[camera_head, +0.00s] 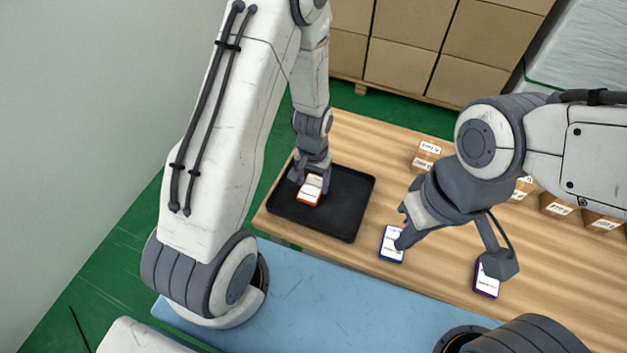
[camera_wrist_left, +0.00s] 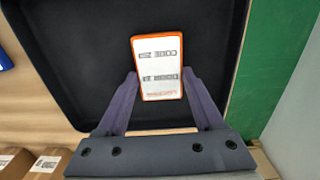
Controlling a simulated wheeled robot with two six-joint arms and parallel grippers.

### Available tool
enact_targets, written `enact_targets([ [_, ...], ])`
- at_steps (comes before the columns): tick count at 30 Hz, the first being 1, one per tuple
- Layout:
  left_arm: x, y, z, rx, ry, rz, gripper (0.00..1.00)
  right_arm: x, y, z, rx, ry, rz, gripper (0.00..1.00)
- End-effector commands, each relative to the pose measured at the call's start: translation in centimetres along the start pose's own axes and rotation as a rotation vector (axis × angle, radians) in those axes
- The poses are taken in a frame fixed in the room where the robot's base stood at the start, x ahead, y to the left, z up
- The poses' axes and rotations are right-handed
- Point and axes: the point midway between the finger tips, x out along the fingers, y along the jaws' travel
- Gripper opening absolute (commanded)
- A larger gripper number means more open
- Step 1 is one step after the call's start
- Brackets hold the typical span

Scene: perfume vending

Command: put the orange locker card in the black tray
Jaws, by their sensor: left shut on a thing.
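The orange locker card (camera_head: 309,189) is white-faced with an orange rim. My left gripper (camera_head: 310,183) is shut on it, over the black tray (camera_head: 345,220). In the left wrist view the card (camera_wrist_left: 158,65) shows printed lines and sits between the two finger tips (camera_wrist_left: 160,88), inside the outline of the tray (camera_wrist_left: 85,60). I cannot tell whether the card touches the tray floor. My right gripper (camera_head: 452,246) is open and empty above the table, its fingers spread between a blue card and a purple card.
The blue-rimmed card (camera_head: 391,246) lies right of the tray, partly behind a right finger. The purple-rimmed card (camera_head: 486,282) lies further right. Several small labelled boxes (camera_head: 426,152) stand along the wooden table (camera_head: 350,130). Stacked cartons (camera_head: 410,25) stand behind.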

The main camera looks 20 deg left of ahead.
Motion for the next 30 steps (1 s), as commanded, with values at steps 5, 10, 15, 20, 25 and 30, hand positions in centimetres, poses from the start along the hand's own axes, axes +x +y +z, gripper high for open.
enact_targets([
  [5,0.4,0.0,0.0,0.000,0.000,0.000,0.73,0.3,0.0,0.0,0.000,0.000,0.000,0.00],
  [10,0.3,0.0,0.0,0.000,0.000,0.000,0.99,0.2,0.0,0.0,0.000,0.000,0.000,0.00],
  [15,0.2,0.0,0.0,0.000,0.000,0.000,0.99,0.2,0.0,0.0,0.000,0.000,0.000,0.00],
  [20,-0.5,0.0,-0.1,0.000,0.003,0.000,0.99,0.0,0.0,0.0,0.000,0.000,0.000,0.00],
  [25,-3.2,0.0,-0.2,0.000,0.008,0.000,0.99,0.3,0.0,0.0,0.000,0.000,0.000,0.00],
  [30,-6.9,0.0,-0.2,0.000,0.007,0.000,0.99,0.5,0.0,0.0,0.000,0.000,0.000,0.00],
])
